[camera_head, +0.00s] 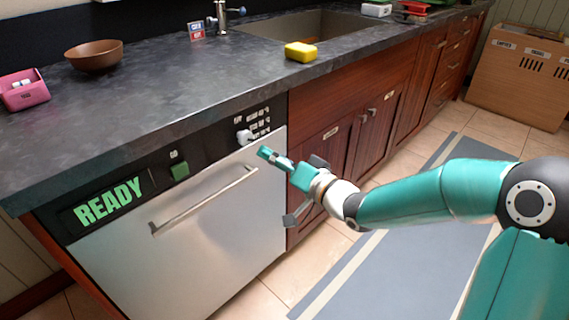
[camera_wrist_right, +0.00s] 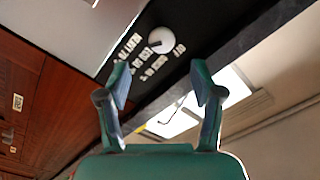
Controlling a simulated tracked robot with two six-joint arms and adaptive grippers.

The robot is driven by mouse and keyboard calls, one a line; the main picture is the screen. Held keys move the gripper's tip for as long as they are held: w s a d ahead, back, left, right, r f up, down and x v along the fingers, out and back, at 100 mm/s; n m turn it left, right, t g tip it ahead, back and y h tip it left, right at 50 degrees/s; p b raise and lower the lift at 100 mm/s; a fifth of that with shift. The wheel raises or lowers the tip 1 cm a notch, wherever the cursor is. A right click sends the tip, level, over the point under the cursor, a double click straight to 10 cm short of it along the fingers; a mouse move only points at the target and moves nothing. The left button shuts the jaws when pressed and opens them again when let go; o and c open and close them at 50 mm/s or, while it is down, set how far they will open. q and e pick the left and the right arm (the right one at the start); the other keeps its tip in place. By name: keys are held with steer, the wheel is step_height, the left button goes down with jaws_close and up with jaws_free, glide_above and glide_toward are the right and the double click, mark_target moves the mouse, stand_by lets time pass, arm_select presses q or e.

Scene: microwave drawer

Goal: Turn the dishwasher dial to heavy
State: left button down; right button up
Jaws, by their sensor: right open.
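The dishwasher (camera_head: 215,230) has a steel front and a black panel along its top. The white round dial (camera_head: 244,137) sits at the panel's right end, with small white labels beside it. The dial also shows in the right wrist view (camera_wrist_right: 161,40), ahead of and between the fingertips. My right gripper (camera_head: 268,155) is just right of and below the dial in the head view. In the wrist view its teal fingers (camera_wrist_right: 162,80) are spread and empty, apart from the dial. My left gripper is out of view.
A green READY display (camera_head: 110,204) and a green button (camera_head: 179,171) are on the panel's left. A bar handle (camera_head: 205,202) crosses the door below. The dark counter (camera_head: 200,90) overhangs the panel. A yellow sponge (camera_head: 300,51) lies by the sink (camera_head: 300,25).

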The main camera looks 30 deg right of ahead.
steer(key=shift+v, duration=1.45)
steer(key=shift+f, duration=0.1)
